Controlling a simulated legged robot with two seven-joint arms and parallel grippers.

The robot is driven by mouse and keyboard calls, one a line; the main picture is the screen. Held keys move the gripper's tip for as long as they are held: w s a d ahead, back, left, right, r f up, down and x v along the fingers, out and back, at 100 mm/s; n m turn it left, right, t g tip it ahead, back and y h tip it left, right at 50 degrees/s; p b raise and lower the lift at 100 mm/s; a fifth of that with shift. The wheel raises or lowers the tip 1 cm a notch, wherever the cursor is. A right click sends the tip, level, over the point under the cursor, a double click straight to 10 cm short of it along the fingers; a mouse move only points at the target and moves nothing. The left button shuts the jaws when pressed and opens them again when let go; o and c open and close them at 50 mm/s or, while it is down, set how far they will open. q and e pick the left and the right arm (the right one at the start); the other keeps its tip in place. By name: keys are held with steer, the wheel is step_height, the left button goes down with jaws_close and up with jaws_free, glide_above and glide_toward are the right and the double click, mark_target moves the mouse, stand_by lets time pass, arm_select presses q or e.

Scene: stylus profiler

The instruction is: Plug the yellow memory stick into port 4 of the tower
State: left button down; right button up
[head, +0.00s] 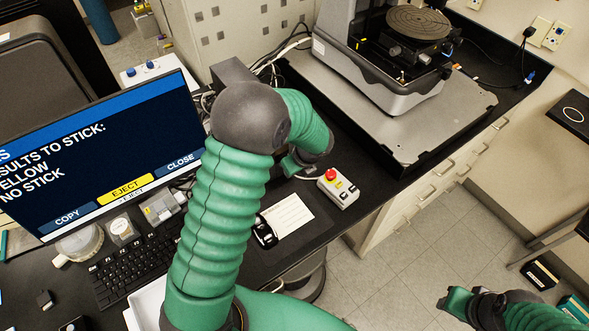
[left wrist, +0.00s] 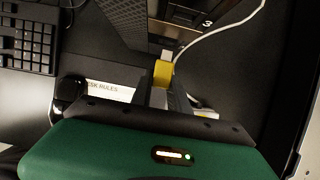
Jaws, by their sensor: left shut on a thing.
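The yellow memory stick (left wrist: 163,73) is between the fingers of my left gripper (left wrist: 160,97) in the left wrist view, its pale plug end pointing up the picture. The dark tower (left wrist: 128,18) stands just beyond it, with a port label "3" on its face. Port 4 is not readable, and I cannot tell whether the plug touches the tower. In the head view my left gripper (head: 292,168) is partly hidden behind my arm, and the stick is not visible. My right gripper (head: 455,301) is at the lower right, away from the desk; its jaws are unclear.
A white cable (left wrist: 222,29) curves close past the stick. The monitor (head: 110,150) reads "YELLOW NO STICK", with EJECT highlighted. A control box with a red button (head: 338,188), a paper card (head: 287,216) and a keyboard (head: 130,270) lie around the arm. The profiler (head: 385,60) stands behind.

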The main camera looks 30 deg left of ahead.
arm_select(q)
steer(key=shift+a, duration=0.2)
stand_by(0.7)
steer(key=shift+w+a+p, duration=0.35)
steer(key=shift+a+p, duration=0.2)
steer(key=shift+a, duration=0.15)
steer(key=shift+a, duration=0.1)
steer(key=c, duration=1.2)
jaws_free()
steer(key=shift+c, duration=0.3)
